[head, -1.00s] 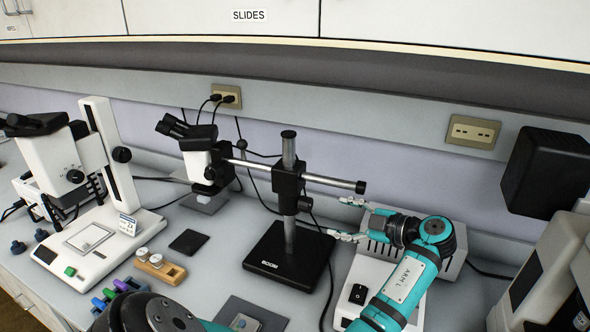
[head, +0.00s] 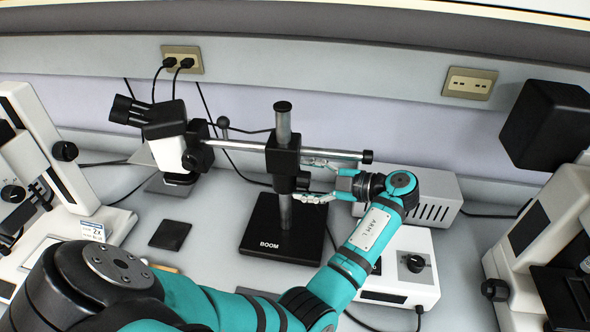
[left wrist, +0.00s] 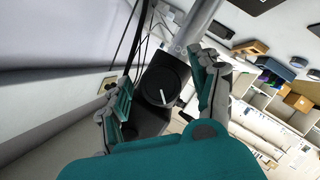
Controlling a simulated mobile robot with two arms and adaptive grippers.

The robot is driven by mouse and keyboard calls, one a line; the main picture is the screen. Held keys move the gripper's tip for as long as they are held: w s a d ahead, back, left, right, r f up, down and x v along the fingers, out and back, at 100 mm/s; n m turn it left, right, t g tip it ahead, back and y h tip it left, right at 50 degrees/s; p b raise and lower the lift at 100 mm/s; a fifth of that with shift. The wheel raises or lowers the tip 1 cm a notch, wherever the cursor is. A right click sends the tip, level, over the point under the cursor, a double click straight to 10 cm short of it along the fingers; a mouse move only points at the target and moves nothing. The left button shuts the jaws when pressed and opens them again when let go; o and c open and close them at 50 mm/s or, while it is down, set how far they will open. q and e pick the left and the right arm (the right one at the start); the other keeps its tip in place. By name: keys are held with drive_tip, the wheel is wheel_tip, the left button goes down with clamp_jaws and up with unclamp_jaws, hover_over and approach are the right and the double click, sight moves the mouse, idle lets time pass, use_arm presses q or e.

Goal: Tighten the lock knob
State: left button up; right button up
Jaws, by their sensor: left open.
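The boom stand has a black clamp block (head: 283,155) on an upright metal post. The black lock knob (head: 302,181) sticks out on the right side of the clamp, below the boom bar. In the left wrist view the knob (left wrist: 165,84) is a round black face with a white pointer line. My left gripper (head: 312,180) is open, its fingers pointing left, one above and one below the knob. In the left wrist view the knob lies between the two fingers, with gaps visible; contact cannot be told. My right gripper is not in view.
The horizontal boom bar (head: 335,154) runs just above my upper finger. The black base plate (head: 262,243) stands below. A grey vented box (head: 435,200) and a white control unit (head: 418,262) are to the right. A microscope head (head: 165,135) hangs at the left.

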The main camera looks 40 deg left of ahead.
use_arm(q)
drive_tip(key=shift+d, duration=0.1)
drive_tip(key=c, duration=1.2)
drive_tip(key=shift+o, duration=0.2)
drive_tip(key=shift+m+g+b, duration=0.3)
drive_tip(key=shift+m+b, duration=0.1)
drive_tip(key=shift+b, duration=0.1)
drive_tip(key=o, duration=1.2)
drive_tip(key=shift+c, duration=0.2)
